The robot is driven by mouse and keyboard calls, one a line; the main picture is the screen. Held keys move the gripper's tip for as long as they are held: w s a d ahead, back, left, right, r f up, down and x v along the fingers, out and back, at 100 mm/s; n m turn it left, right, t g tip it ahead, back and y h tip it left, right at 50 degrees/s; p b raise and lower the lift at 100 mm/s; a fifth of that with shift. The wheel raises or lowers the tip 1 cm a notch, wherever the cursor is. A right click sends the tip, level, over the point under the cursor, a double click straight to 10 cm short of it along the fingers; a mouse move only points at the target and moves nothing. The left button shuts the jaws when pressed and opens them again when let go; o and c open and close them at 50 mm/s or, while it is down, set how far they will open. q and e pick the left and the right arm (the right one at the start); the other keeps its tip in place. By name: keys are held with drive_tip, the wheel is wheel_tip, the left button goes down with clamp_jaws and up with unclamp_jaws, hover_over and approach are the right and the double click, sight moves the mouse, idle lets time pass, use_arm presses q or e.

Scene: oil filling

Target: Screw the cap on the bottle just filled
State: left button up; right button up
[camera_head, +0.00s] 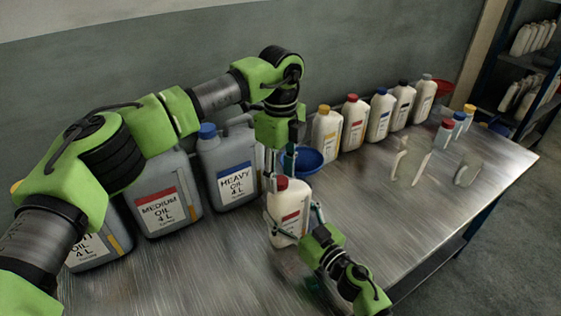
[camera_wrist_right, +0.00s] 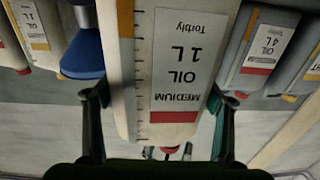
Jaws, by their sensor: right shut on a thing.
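The white 1 L medium oil bottle (camera_head: 289,217) stands upright near the table's front-left area. Its label fills the middle of the right wrist view (camera_wrist_right: 180,65), upside down. My right gripper (camera_head: 291,232) is shut on the bottle's body, one finger on each side; its fingers also show in the wrist view (camera_wrist_right: 160,112). A red cap (camera_head: 281,183) is at the bottle's top. My left gripper (camera_head: 283,172) points down from above, its fingers around the cap. I cannot tell whether they touch it. The cap also shows in the wrist view (camera_wrist_right: 170,150).
Grey jugs of medium oil (camera_head: 168,200) and heavy oil (camera_head: 230,170) stand close on the left. A blue funnel (camera_head: 308,160) is right behind the bottle. Several capped bottles (camera_head: 352,122) line the back. The table's front right (camera_head: 440,205) is clear.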

use_arm(q)
drive_tip(key=shift+f, duration=0.3)
